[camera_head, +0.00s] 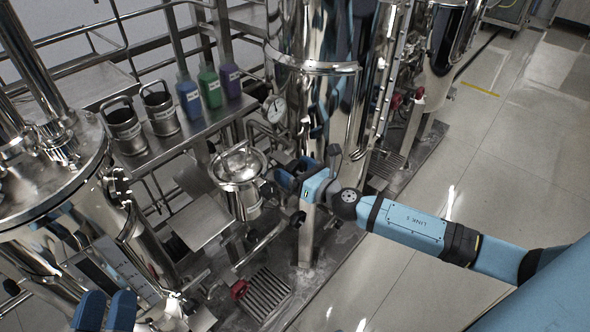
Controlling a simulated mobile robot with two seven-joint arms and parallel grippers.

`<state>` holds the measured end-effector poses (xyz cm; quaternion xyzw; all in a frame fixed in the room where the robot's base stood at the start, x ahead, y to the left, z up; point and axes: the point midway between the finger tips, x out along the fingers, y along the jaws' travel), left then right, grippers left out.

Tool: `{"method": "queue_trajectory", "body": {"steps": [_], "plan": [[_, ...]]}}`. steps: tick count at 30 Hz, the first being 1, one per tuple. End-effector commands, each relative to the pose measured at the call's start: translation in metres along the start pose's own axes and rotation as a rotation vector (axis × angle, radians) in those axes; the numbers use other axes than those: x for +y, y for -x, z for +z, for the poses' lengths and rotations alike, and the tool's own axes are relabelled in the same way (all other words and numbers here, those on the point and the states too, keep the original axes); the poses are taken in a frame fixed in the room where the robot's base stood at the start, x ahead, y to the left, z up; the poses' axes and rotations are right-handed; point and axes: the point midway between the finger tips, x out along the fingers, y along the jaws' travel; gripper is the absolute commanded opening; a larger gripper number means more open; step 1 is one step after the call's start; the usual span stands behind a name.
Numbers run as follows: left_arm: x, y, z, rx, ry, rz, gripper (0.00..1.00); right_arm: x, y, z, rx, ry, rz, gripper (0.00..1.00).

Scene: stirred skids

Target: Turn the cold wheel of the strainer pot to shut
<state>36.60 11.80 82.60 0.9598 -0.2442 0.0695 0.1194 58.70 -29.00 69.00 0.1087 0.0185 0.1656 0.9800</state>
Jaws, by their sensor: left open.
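The strainer pot (239,164) is a small lidded steel pot left of centre, on a stand between the large vessels. A dark round knob or wheel (269,191) shows at its right side, and another dark one (298,219) lies lower right; I cannot tell which is the cold wheel. My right gripper (281,183) is just right of the pot, close to the dark knob; its fingertips are partly hidden and contact is unclear. My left gripper (106,311) is at the lower left edge, its two blue fingers apart and nothing seen between them, far from the pot.
A steel shelf (183,137) holds steel cups (123,126) and blue, green and purple bottles (209,86). A large vessel (60,185) stands left and a tall column (318,110) behind the pot. A red wheel (239,290) sits low near a floor grate (267,292). Floor at right is clear.

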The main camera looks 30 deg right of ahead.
Motion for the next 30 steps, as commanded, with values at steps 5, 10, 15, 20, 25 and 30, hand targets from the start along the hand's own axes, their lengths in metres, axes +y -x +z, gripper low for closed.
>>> {"method": "queue_trajectory", "body": {"steps": [5, 10, 15, 20, 25, 30], "plan": [[0.0000, 0.0001, 0.0000, 0.000, 0.001, 0.000, 0.43, 0.0001, 0.0002, 0.0000, 0.000, 0.000, 0.000, 0.48], [-0.0001, 0.0001, -0.0001, 0.000, 0.001, -0.001, 0.43, 0.0001, 0.0003, 0.0000, 0.000, -0.001, 0.000, 0.39], [-0.0001, 0.0001, -0.0006, 0.001, 0.001, -0.001, 0.43, 0.0005, 0.0004, -0.0003, 0.000, -0.025, 0.000, 0.39], [0.0000, 0.0000, -0.0016, 0.003, 0.000, -0.001, 0.43, 0.0006, 0.0005, -0.0006, 0.001, -0.092, 0.000, 0.39], [0.0003, -0.0002, -0.0040, 0.008, -0.001, -0.001, 0.43, 0.0008, 0.0003, 0.0000, 0.000, -0.212, 0.000, 0.39], [0.0011, -0.0007, -0.0097, 0.023, -0.004, -0.001, 0.43, 0.0008, 0.0005, 0.0003, 0.000, -0.369, 0.000, 0.39]]}}
